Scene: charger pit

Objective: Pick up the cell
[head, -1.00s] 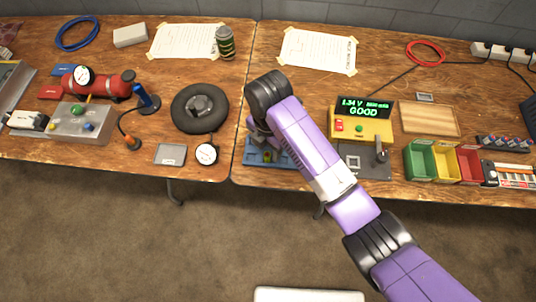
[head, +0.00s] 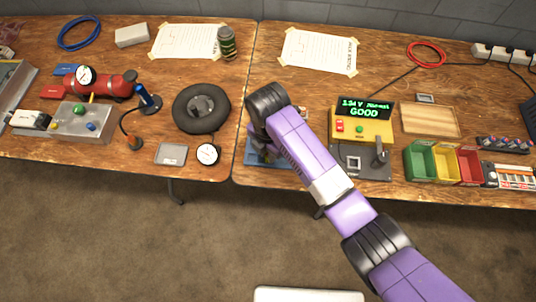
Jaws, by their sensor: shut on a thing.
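My gripper (head: 262,152) points down over a blue tray (head: 251,157) near the front edge of the right table, just right of the gap between the tables. My purple arm (head: 305,160) crosses in front and hides most of the gripper and part of the tray. The gripper is shut on the cell, but the fingertips and the cell are too small and covered to make out clearly.
A yellow tester (head: 362,130) reading GOOD stands right of my arm, behind a grey lever fixture (head: 360,165). Green, yellow and red bins (head: 443,162) stand farther right. A black tyre (head: 201,107) and a dial gauge (head: 207,154) lie to the left.

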